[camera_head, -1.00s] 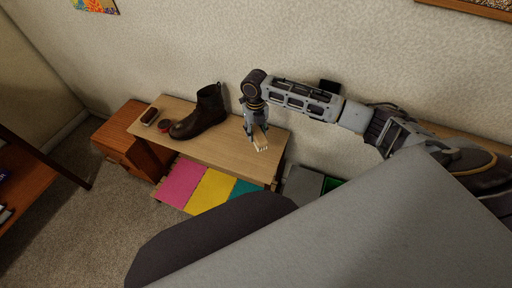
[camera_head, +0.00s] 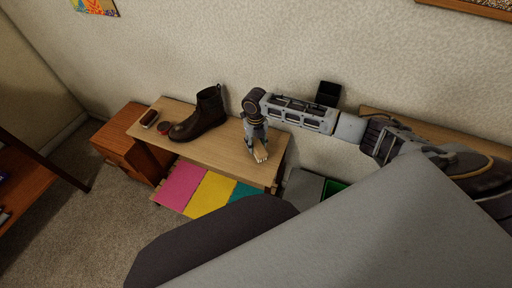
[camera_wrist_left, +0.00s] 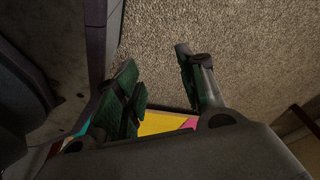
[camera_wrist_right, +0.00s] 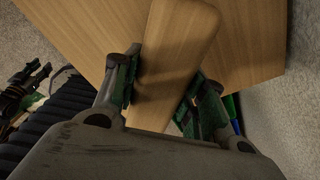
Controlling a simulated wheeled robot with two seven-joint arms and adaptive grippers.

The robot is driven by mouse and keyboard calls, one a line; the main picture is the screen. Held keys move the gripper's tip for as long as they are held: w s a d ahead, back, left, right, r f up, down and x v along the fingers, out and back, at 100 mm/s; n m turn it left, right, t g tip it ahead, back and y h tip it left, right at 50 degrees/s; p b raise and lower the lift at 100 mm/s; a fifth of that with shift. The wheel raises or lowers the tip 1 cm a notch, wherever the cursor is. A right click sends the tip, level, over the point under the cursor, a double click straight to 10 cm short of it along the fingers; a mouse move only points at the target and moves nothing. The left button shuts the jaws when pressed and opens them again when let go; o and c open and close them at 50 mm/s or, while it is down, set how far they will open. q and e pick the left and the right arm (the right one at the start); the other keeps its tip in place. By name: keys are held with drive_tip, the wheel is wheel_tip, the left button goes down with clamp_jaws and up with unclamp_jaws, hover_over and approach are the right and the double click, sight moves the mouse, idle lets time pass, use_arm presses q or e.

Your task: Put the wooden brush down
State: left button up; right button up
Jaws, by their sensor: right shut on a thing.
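The wooden brush (camera_head: 261,153) is in my right gripper (camera_head: 257,147), at the right end of the light wooden bench (camera_head: 222,150). In the right wrist view the brush's flat wooden body (camera_wrist_right: 172,55) sits between the two green-padded fingers (camera_wrist_right: 160,100), with the bench top (camera_wrist_right: 240,55) behind it. I cannot tell whether the brush touches the bench. My left gripper is outside the head view; in the left wrist view its fingers (camera_wrist_left: 165,90) are apart with nothing between them, over the carpet.
Pink (camera_head: 180,186), yellow and teal panels lie below. A reddish wooden cabinet (camera_head: 122,150) adjoins at left. The bench's middle is clear.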

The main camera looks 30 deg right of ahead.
sight(256, 141)
wheel_tip(256, 141, down, 2)
drive_tip(key=shift+f, duration=0.25)
drive_tip(key=o, duration=1.3)
drive_tip(key=shift+c, duration=0.2)
drive_tip(key=shift+o, duration=0.5)
drive_tip(key=shift+r, duration=0.45)
drive_tip(key=r, duration=0.5)
drive_tip(key=shift+w+r+p, duration=0.2)
drive_tip(key=shift+r+p, duration=0.05)
drive_tip(key=shift+p, duration=0.1)
wheel_tip(256, 141, up, 4)
drive_tip(key=shift+w+r+p, duration=0.1)
drive_tip(key=shift+r+p, duration=0.1)
drive_tip(key=shift+p, duration=0.15)
drive_tip(key=shift+r, duration=0.6)
use_arm(q)
drive_tip(key=shift+s+a+f, duration=0.2)
drive_tip(key=shift+s+a, duration=0.15)
drive_tip(key=shift+a, duration=0.1)
drive_tip(key=shift+s+a+f, duration=0.15)
drive_tip(key=shift+s+a, duration=0.15)
drive_tip(key=shift+a, duration=0.15)
use_arm(e)
drive_tip(key=shift+r, duration=0.15)
use_arm(q)
drive_tip(key=shift+s+d, duration=0.1)
